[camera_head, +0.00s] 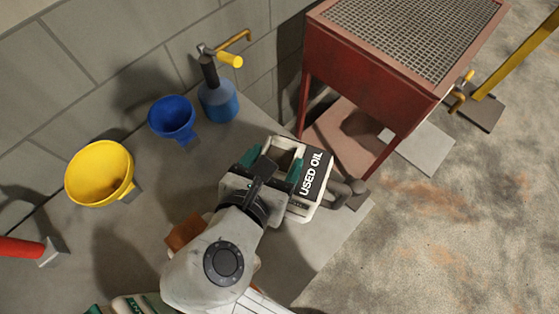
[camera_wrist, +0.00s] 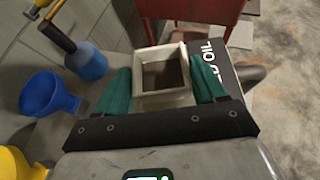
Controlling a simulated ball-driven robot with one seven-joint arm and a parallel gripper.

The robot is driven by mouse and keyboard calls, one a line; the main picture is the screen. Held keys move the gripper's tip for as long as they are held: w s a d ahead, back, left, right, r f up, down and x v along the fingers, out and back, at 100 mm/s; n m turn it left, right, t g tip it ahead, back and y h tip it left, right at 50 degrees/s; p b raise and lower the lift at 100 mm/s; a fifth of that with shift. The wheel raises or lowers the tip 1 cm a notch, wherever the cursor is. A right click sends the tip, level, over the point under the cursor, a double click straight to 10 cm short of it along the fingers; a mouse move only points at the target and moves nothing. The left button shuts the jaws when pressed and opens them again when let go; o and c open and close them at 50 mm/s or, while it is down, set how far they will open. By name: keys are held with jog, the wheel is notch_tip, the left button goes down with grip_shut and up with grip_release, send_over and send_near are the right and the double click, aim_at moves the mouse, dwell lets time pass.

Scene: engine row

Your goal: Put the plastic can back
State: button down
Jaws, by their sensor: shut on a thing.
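The plastic can (camera_head: 302,211) is a white container with a square opening and a black panel reading "USED OIL". It is at the middle of the head view, and its square white rim (camera_wrist: 162,101) shows in the wrist view. My gripper (camera_head: 273,165) is shut on it, with green fingers on two opposite sides of the rim; the fingers (camera_wrist: 163,88) also show in the wrist view. The can's underside is hidden, so I cannot tell whether it touches the grey surface below.
A yellow funnel (camera_head: 98,172), a blue funnel (camera_head: 172,116) and a blue bottle-like can (camera_head: 218,102) are along the block wall. A red stand with a grate (camera_head: 375,65) is behind the can. A dark rounded object (camera_head: 351,190) is beside it. Stained floor (camera_head: 450,220) lies open at right.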

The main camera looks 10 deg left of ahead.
jog(key=shift+a+f, duration=0.1)
jog(key=shift+f, duration=1.4)
jog(key=shift+c, duration=0.5)
grip_release()
jog(key=shift+f, duration=0.15)
jog(key=v, duration=1.2)
